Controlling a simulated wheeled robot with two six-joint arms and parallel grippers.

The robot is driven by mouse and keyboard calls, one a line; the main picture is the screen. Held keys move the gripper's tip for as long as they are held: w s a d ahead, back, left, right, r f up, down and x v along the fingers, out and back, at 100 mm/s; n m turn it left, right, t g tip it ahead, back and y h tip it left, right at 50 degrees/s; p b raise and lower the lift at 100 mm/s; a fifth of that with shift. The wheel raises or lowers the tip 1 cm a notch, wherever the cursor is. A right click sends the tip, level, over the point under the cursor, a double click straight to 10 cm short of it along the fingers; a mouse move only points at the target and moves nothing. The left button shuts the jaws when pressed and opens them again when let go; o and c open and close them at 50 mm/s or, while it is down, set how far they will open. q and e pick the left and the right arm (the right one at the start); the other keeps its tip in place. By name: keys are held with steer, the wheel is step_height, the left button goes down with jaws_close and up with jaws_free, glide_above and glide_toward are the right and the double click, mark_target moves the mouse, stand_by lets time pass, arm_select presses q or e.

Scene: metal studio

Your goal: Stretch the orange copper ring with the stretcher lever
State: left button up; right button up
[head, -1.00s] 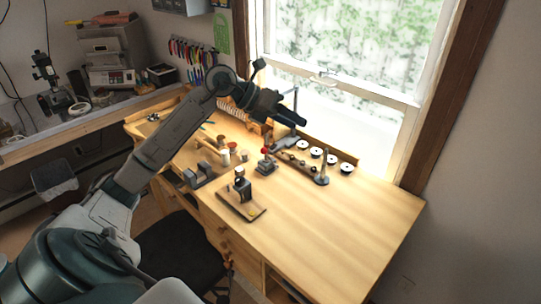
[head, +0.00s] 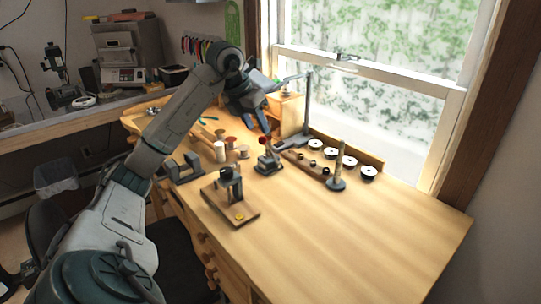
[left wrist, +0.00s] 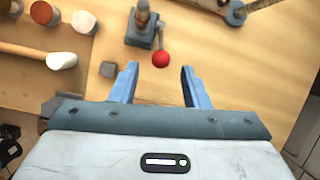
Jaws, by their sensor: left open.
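The ring stretcher (head: 268,160) is a small dark stand on the bench, and its lever ends in a red ball (head: 263,141). In the left wrist view the stretcher (left wrist: 141,32) stands at the top centre, with the red ball (left wrist: 160,58) close ahead of the fingertips, lined up between them. My left gripper (head: 262,122) points down towards the bench and is open and empty; its two blue fingers also show in the left wrist view (left wrist: 159,70). The post looks brownish, but I cannot make out an orange copper ring for sure. My right gripper is out of view.
A press on a wooden board (head: 230,213) stands in front of the stretcher. Spools and a mallet (left wrist: 45,58) lie left. A mandrel stand (head: 337,175) and several black-and-white discs (head: 350,162) stand right. The bench's right side is clear.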

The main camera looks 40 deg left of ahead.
mark_target(267, 148)
arm_select(q)
steer(key=p+x, duration=0.1)
steer(key=x, duration=0.7)
steer(key=shift+d+f+p, duration=0.1)
steer(key=shift+f+p, duration=0.05)
steer(key=shift+p, duration=0.2)
steer(key=shift+x, duration=0.8)
steer(key=shift+c, duration=0.4)
jaws_close()
